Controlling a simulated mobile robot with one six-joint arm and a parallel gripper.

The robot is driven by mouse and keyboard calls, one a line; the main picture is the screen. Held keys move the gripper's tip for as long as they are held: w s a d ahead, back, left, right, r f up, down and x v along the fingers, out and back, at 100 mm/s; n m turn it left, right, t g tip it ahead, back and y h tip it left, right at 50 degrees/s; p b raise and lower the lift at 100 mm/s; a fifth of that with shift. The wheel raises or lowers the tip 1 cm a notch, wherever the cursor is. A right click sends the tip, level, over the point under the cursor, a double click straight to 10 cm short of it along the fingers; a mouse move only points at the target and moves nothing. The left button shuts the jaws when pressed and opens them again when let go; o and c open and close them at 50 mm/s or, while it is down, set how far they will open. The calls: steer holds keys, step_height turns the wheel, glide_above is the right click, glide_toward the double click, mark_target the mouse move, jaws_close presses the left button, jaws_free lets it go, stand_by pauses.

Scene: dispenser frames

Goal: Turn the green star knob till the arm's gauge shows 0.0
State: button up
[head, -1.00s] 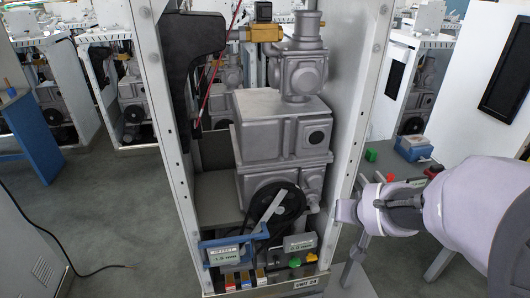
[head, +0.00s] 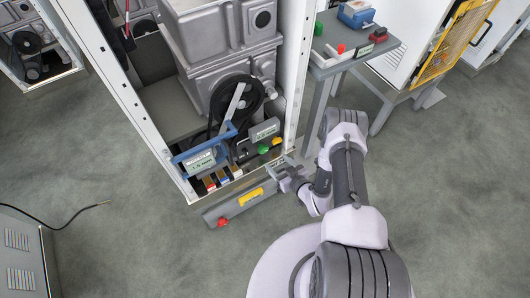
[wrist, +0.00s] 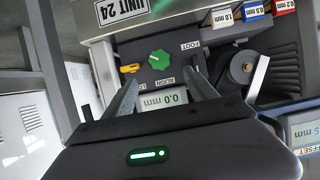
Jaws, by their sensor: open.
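The green star knob (wrist: 160,59) sits on a dark panel in the wrist view, near labels that include ALIGN and FOOT. It also shows in the head view (head: 264,149). My gripper (wrist: 163,74) is open, its fingers pointing at the panel. The knob appears in the gap between the fingertips, apparently beyond them; I see no contact. A grey gauge (wrist: 165,98) reads 0.0 mm, partly between my fingers. A blue-framed OFFSET gauge (head: 200,162) is at the left; in the wrist view it is cut off, its digits ending in "5 mm".
A yellow lever (wrist: 130,68) is close beside the knob. A dark pulley (head: 237,97) is above. A grey bar (head: 240,203) with a red knob lies before the cabinet. A side table (head: 345,58) stands right.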

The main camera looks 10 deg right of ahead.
mark_target(264, 150)
steer(key=b+x, duration=0.2)
steer(key=x, duration=0.3)
steer(key=b+x, duration=0.2)
steer(key=x, duration=0.3)
steer(key=shift+f, duration=0.25)
steer(key=shift+w+a, duration=0.15)
steer(key=shift+w, duration=0.35)
steer(key=c, duration=1.4)
